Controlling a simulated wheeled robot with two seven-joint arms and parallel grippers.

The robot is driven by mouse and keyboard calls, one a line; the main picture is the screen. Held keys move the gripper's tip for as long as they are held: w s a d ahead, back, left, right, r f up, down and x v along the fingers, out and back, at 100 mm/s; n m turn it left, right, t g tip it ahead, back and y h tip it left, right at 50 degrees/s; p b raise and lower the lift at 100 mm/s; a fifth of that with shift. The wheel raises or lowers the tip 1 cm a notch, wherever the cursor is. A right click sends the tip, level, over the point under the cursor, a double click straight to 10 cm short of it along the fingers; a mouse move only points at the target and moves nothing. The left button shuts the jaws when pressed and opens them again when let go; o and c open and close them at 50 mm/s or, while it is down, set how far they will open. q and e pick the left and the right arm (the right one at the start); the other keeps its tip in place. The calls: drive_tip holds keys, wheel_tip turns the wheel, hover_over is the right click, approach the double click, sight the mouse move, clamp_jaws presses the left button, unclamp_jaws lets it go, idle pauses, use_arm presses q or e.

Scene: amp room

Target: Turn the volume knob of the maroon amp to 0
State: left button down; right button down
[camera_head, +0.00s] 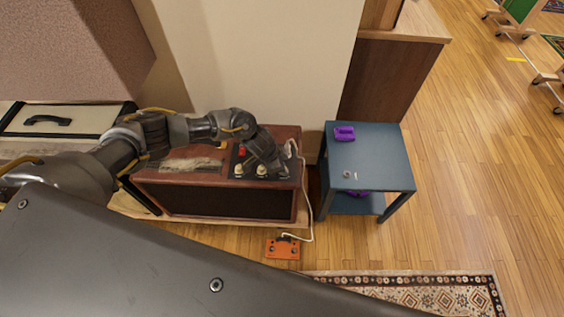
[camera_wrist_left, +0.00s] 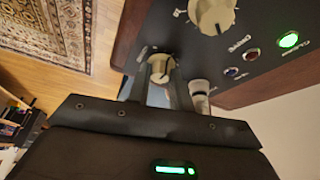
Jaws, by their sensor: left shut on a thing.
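The maroon amp (camera_head: 230,206) stands low against the wall in the head view, with a dark control panel on its top right. My left gripper (camera_head: 262,168) reaches down over that panel. In the left wrist view my left gripper (camera_wrist_left: 160,72) is shut on a cream knob (camera_wrist_left: 159,66), with one finger on each side of it. Another cream knob (camera_wrist_left: 213,14) and a pale knob (camera_wrist_left: 199,88) sit nearby on the panel. I cannot read a volume label or the held knob's setting. My right gripper is in neither view.
A green light (camera_wrist_left: 288,40) glows on the panel beside small red and blue parts. A white cable runs from the amp to an orange pedal (camera_head: 283,248) on the floor. A blue-grey side table (camera_head: 385,160) with a purple box (camera_head: 344,133) stands right of the amp.

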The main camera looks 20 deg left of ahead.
use_arm(q)
drive_tip(key=n+p, duration=0.2)
drive_tip(key=p, duration=0.1)
drive_tip(key=n+t+y+p, duration=0.1)
drive_tip(key=n+p, duration=0.2)
drive_tip(key=p, duration=0.1)
drive_tip(key=shift+s+d+r+t, duration=0.1)
drive_tip(key=shift+s+r+t, duration=0.1)
drive_tip(key=shift+t, duration=0.1)
drive_tip(key=shift+n+y+p, duration=0.4)
drive_tip(key=shift+n, duration=0.2)
drive_tip(key=shift+f+n+p, duration=0.1)
drive_tip(key=shift+n+p, duration=0.45)
drive_tip(key=shift+n, duration=0.25)
drive_tip(key=shift+d+n+t+y+p, duration=0.1)
drive_tip(key=shift+n+t+y+p, duration=0.2)
drive_tip(key=shift+n+y+p, duration=0.6)
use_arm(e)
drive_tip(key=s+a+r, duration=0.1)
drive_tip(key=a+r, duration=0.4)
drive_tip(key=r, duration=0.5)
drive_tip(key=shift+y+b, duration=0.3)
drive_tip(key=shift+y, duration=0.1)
use_arm(q)
drive_tip(key=shift+w+f+n, duration=0.1)
drive_tip(key=shift+n, duration=0.3)
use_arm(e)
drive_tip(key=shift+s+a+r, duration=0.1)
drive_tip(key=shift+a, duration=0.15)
